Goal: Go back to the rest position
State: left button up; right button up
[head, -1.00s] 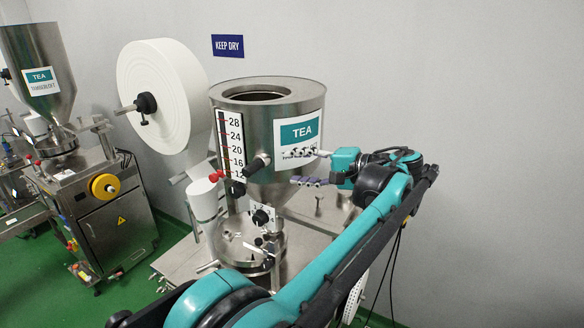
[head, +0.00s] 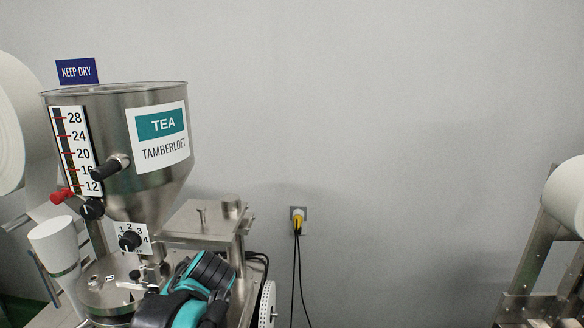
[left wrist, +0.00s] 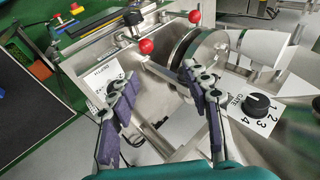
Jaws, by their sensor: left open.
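My left gripper (left wrist: 158,78) shows in the left wrist view, its two purple-padded fingers spread apart and nothing held between them. It hangs over the metal deck of a tea packing machine, between a dial plate on the left (left wrist: 115,87) and a numbered dial (left wrist: 257,106) on the right. I cannot tell whether it touches anything. In the head view a teal and black part of my arm (head: 195,290) is low in front of the machine; the gripper itself is not visible there. My right gripper is in neither view.
The steel TEA hopper (head: 120,185) stands at left in the head view, with a black dial (head: 130,240) below. Red ball knobs (left wrist: 195,18) stick up near the gripper. A yellow plug (head: 298,216) with cables is on the wall. Another metal frame (head: 535,265) stands far right.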

pick_arm(q)
jog(key=s+d+f+t+h+b, duration=0.1)
jog(key=f+b, duration=0.4)
jog(key=f, duration=0.5)
jog(key=s+d+f+n+t+h+b, duration=0.1)
jog(key=s+d+f+h+b, duration=0.2)
jog(key=f, duration=0.7)
jog(key=s+d+f+n+t+h+b, duration=0.1)
jog(key=s+d+f+h+b, duration=0.2)
jog(key=f, duration=0.8)
jog(key=s+d+b, duration=0.2)
jog(key=s+b, duration=0.1)
jog(key=b, duration=0.1)
jog(key=shift+s+t, duration=0.3)
jog(key=shift+s, duration=0.1)
jog(key=shift+d, duration=0.1)
